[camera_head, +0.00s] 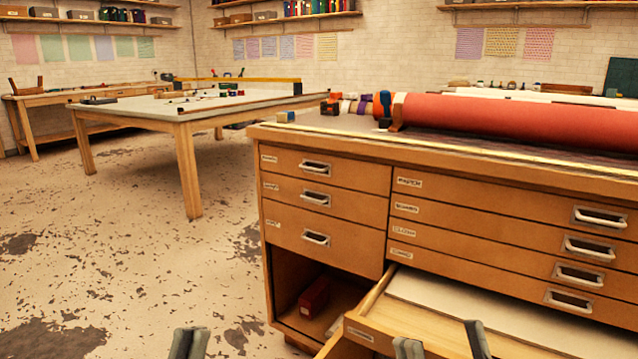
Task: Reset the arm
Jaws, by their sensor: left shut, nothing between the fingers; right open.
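My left gripper (188,343) shows at the bottom edge, left of the wooden drawer cabinet (258,230). Its fingers are together with nothing between them, over the worn floor. My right gripper (441,344) shows at the bottom edge with its two fingers apart and nothing between them. It appears in front of the pulled-out lower drawer (372,330), which has a white sheet (470,312) in it. I cannot tell how far the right fingers are from the drawer. Only the fingertips of both grippers show; the arms are out of frame.
A large red roll (520,122) lies on the cabinet top, with small coloured rolls at its left end. An open cubby holds a red box (314,298). A long work table (185,117) stands behind at left. The floor (110,240) at left is clear.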

